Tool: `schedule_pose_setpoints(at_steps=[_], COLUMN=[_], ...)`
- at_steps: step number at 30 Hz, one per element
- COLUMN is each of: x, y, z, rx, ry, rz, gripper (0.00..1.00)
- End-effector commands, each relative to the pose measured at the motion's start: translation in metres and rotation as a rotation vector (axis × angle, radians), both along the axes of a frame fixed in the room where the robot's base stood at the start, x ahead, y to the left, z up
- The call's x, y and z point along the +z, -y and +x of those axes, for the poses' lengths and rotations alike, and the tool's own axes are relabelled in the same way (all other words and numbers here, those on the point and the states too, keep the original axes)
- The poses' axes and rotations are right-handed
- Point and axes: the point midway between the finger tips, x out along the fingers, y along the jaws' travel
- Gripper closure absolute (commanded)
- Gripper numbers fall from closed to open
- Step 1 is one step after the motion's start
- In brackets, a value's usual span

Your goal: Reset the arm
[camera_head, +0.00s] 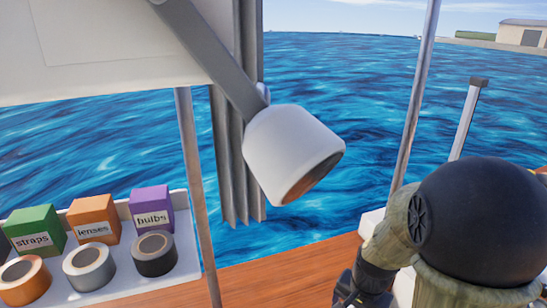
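My arm fills the lower right of the head view, with a large round black joint and khaki-coloured links. A dark part (360,286) beside it at the bottom edge seems to belong to my gripper. Its fingertips do not show clearly, so I cannot tell whether it is open or shut, or whether it holds anything. The arm is folded close to the camera, in front of the wooden deck (290,270).
A white lamp (290,150) hangs from a grey bar at centre. A pale tray (186,262) at left holds green straps (32,225), orange lenses (92,212) and purple bulbs (152,205) boxes, plus three tape rolls (88,262). Thin poles (415,110) stand upright; water lies beyond.

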Motion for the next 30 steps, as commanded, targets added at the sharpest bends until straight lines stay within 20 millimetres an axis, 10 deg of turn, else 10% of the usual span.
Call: schedule_pose_setpoints(at_steps=[9, 25, 30], x=[0.028, 0.028, 0.028], y=[-0.033, -0.034, -0.034], z=[-0.046, -0.046, -0.046], rx=[0.658, 0.674, 0.673], ry=[0.11, 0.111, 0.111], rz=[-0.141, -0.146, -0.146], gripper=[0.25, 0.25, 0.58])
